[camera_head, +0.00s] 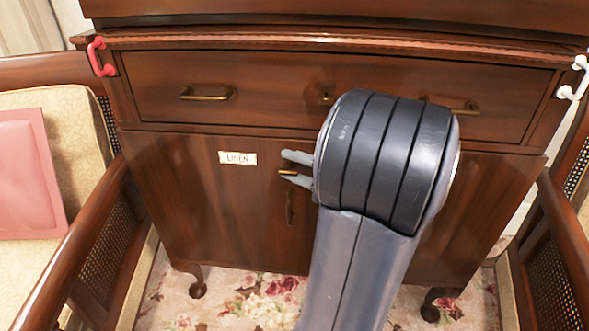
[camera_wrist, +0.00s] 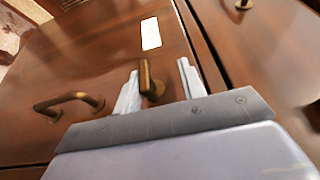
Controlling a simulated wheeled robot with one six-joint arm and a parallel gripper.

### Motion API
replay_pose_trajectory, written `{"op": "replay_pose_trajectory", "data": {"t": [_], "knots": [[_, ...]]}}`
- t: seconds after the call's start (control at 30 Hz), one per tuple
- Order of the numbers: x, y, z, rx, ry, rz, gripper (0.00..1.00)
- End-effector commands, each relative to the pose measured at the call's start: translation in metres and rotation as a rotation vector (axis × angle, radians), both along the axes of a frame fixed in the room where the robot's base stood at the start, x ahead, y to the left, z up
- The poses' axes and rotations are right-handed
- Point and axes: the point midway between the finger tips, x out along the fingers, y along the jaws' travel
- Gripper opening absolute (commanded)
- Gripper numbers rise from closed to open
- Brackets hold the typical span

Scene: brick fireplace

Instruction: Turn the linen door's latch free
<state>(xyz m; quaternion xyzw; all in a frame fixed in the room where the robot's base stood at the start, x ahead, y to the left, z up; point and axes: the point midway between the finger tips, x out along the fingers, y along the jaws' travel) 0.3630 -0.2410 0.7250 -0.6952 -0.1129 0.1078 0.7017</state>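The linen door (camera_head: 195,200) is the left cabinet door, marked by a white LINEN label (camera_head: 237,158); it looks closed. Its small brass latch (camera_head: 288,172) lies about level near the door's right edge, above a vertical brass door handle (camera_head: 289,207). My gripper (camera_head: 298,169) is at the latch, one finger above and one below. In the wrist view, the latch (camera_wrist: 146,78) stands between the two fingers of my gripper (camera_wrist: 160,90), close to the left finger with a gap to the right one. The gripper is open. My arm hides much of the right door.
A drawer (camera_head: 260,90) with brass handles (camera_head: 207,94) lies above the doors. Red (camera_head: 101,57) and white (camera_head: 575,78) hooks or handles sit at the cabinet's upper corners. Cane-sided chairs crowd both sides, the left with a pink cushion (camera_head: 30,172). Floral carpet (camera_head: 240,305) lies in front.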

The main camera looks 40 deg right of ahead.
Motion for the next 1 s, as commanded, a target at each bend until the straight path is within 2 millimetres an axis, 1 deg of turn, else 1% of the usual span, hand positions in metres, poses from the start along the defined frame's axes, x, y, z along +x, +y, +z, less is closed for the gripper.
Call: {"op": "replay_pose_trajectory", "data": {"t": [0.03, 0.07, 0.13, 0.17, 0.2, 0.3, 0.43, 0.57, 0.77, 0.8, 1.0], "knots": [[0.000, 0.000, 0.018, -0.005, -0.009, 0.001, 0.33], [0.000, 0.000, 0.025, -0.004, -0.010, 0.001, 0.33], [0.000, 0.000, 0.041, -0.006, -0.014, 0.001, 0.53], [0.000, 0.000, 0.048, -0.006, -0.015, 0.001, 0.65], [0.000, 0.000, 0.056, -0.006, -0.016, 0.001, 0.81], [0.000, 0.000, 0.074, -0.008, -0.017, 0.002, 0.82], [0.000, 0.000, 0.088, -0.006, -0.015, 0.003, 0.82], [0.000, 0.000, 0.093, -0.003, -0.016, 0.002, 0.82], [0.000, 0.000, 0.094, -0.004, -0.015, 0.002, 0.82], [-0.008, 0.016, 0.049, -0.027, 0.156, 0.076, 0.82], [-0.014, 0.013, 0.050, -0.029, 0.154, 0.073, 0.82]]}}
